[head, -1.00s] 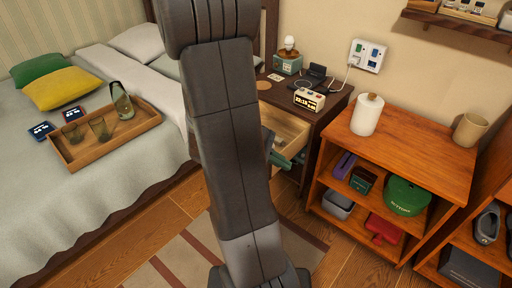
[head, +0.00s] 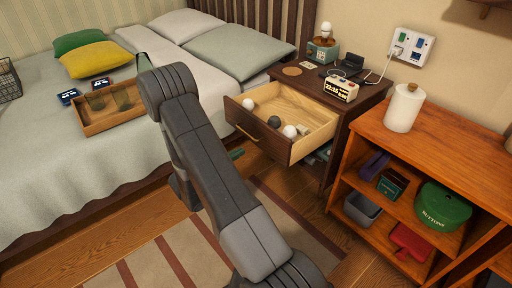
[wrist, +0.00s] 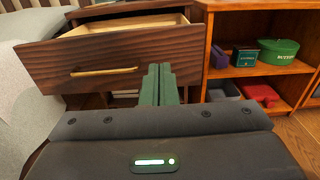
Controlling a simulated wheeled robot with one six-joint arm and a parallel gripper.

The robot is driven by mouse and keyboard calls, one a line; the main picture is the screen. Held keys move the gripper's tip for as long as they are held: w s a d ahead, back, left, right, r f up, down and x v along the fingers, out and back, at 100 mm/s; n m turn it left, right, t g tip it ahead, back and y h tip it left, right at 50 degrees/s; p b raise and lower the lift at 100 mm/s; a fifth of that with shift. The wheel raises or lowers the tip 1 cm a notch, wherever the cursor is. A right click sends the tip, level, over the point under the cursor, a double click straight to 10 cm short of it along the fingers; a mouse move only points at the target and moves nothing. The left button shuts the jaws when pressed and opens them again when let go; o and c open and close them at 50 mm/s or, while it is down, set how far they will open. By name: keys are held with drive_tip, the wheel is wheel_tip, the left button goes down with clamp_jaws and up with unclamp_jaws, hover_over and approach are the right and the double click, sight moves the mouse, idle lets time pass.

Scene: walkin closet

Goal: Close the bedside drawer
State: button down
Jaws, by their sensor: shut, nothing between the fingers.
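The bedside drawer (head: 262,131) stands pulled out of the dark wooden nightstand (head: 343,117), with its pale inside showing. It holds several small balls, white and dark. Its brown front (wrist: 50,64) fills the upper left of the wrist view, with a bar handle (wrist: 105,71) across it. My gripper (head: 237,153) shows its green fingers below the drawer front in the head view. In the wrist view the fingers (wrist: 158,84) are together and empty, in front of the right part of the drawer front. I cannot tell whether they touch it.
The bed (head: 120,145) with a wooden tray (head: 118,120) is on the left. An orange-brown shelf unit (head: 440,142) stands right of the nightstand. A clock (head: 341,89) and a lamp (head: 324,43) sit on the nightstand. A striped rug (head: 190,252) lies on the floor ahead.

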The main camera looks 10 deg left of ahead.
sight(273, 134)
drive_tip(key=b+x, duration=0.2)
drive_tip(key=x, duration=1.1)
drive_tip(key=shift+w+d, duration=0.15)
drive_tip(key=shift+d, duration=0.05)
